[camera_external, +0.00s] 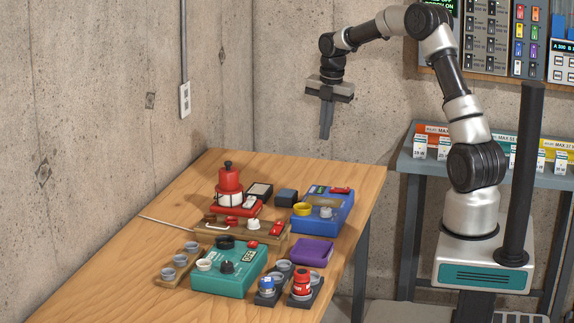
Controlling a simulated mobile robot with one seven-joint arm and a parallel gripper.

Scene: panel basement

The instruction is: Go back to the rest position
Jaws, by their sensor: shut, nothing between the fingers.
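My gripper (326,134) hangs above the far right part of the wooden table (135,275), pointing down. Its fingers are together and hold nothing. It is well clear of everything on the table. My arm reaches left from its base, bent high over the gap beside the table.
The table holds a teal box (228,268), a blue box (323,212), a red device (229,187), a purple tray (313,250) and several small cups. A thin rod (167,225) sticks out over the left side. Concrete walls stand behind and left. A shelf (405,162) stands at right.

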